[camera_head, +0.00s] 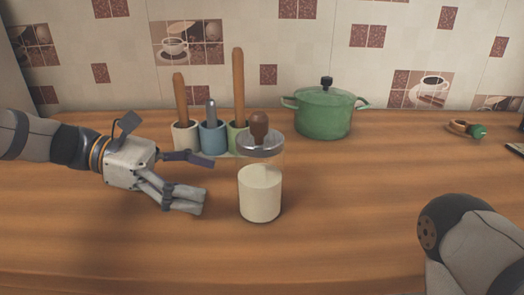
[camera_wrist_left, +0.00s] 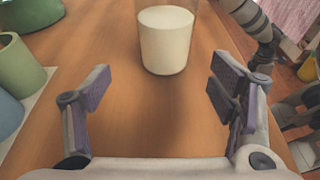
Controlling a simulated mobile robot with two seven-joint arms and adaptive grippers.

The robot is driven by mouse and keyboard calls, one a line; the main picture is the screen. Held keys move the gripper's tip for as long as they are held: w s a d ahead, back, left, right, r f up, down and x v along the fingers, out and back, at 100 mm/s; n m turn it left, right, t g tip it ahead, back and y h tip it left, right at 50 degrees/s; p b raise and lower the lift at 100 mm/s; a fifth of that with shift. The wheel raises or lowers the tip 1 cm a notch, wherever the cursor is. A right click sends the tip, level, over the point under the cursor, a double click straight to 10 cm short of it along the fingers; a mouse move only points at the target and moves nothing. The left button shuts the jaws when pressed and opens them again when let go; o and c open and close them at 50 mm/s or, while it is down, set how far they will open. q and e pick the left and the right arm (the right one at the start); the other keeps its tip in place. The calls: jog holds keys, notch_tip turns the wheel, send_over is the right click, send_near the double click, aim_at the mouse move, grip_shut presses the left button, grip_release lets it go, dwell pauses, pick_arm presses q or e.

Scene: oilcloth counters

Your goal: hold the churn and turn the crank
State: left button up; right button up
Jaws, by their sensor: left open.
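The churn (camera_head: 260,192) is a clear glass jar of white liquid with a grey metal lid and a brown wooden knob (camera_head: 259,124) on top. It stands upright on the wooden counter, and I cannot make out the crank's shape clearly. My left gripper (camera_head: 208,182) is open and empty, to the left of the churn and apart from it. In the left wrist view the churn (camera_wrist_left: 165,42) lies ahead, between the lines of the two open fingers (camera_wrist_left: 155,95); its top is cut off. My right arm shows at the lower right of the head view, but its gripper is not visible there.
Behind the churn stand white, blue (camera_head: 212,136) and green cups holding tall handles. A green lidded pot (camera_head: 324,112) is at the back. A small item with a green end (camera_head: 466,129) lies at the far right. The counter (camera_head: 350,190) right of the churn is clear.

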aim_at(253, 194)
pick_arm(q)
jog(key=x, duration=0.2)
jog(key=s+b+x, duration=0.1)
jog(key=x, duration=0.2)
jog(key=shift+a+f, duration=0.1)
jog(key=x, duration=0.3)
jog(key=shift+w+d, duration=0.1)
jog(key=shift+d, duration=0.25)
jog(key=shift+d+f, duration=0.15)
jog(key=shift+d, duration=0.35)
pick_arm(e)
jog(key=shift+s+f, duration=0.7)
jog(key=shift+s, duration=0.25)
